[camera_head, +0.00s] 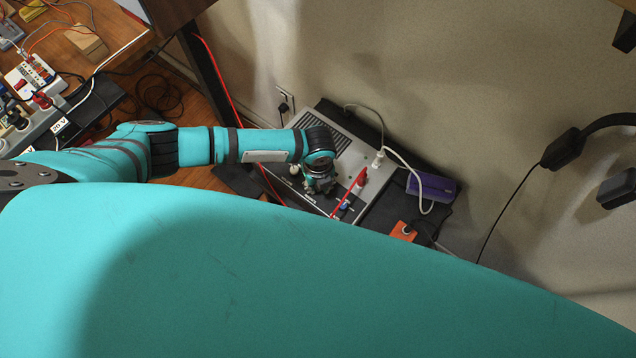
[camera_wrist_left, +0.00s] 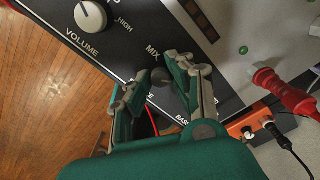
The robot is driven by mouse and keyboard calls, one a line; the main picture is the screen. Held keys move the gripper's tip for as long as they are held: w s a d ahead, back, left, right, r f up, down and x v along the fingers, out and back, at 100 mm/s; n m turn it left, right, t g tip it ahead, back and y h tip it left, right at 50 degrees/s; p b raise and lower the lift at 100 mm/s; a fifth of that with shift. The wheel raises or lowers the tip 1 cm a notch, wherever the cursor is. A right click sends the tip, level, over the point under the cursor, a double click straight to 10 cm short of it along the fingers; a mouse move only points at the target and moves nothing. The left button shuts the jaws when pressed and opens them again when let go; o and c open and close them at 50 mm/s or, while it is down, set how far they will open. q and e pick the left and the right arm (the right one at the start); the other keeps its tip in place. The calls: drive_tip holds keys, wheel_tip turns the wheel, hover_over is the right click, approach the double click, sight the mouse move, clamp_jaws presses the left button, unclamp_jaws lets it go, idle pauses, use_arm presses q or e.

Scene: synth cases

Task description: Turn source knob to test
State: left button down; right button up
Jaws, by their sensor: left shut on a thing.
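A grey device (camera_head: 377,212) with a dark labelled panel (camera_wrist_left: 122,52) stands low against the wall. My left gripper (camera_head: 319,184) is over its front part. In the left wrist view the fingers of my left gripper (camera_wrist_left: 158,80) are closed around a small dark knob (camera_wrist_left: 160,76), next to the word MIX. The knob's own label is partly hidden by a finger; only its last letters show, and its pointer cannot be made out. A pale VOLUME knob (camera_wrist_left: 90,16) is beside it, apart from the fingers. My right gripper is not in view.
A red plug (camera_wrist_left: 282,92) stands up from the device, close to the fingers. A white plug (camera_head: 378,159), a purple box (camera_head: 432,187) and an orange box (camera_head: 403,231) are to the right. A cluttered wooden bench (camera_head: 62,48) is at upper left.

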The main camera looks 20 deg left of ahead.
use_arm(q)
drive_tip(key=shift+w, duration=0.1)
idle(0.5)
drive_tip(key=c, duration=1.2)
unclamp_jaws()
drive_tip(key=shift+o, duration=0.2)
wheel_tip(320, 180, up, 12)
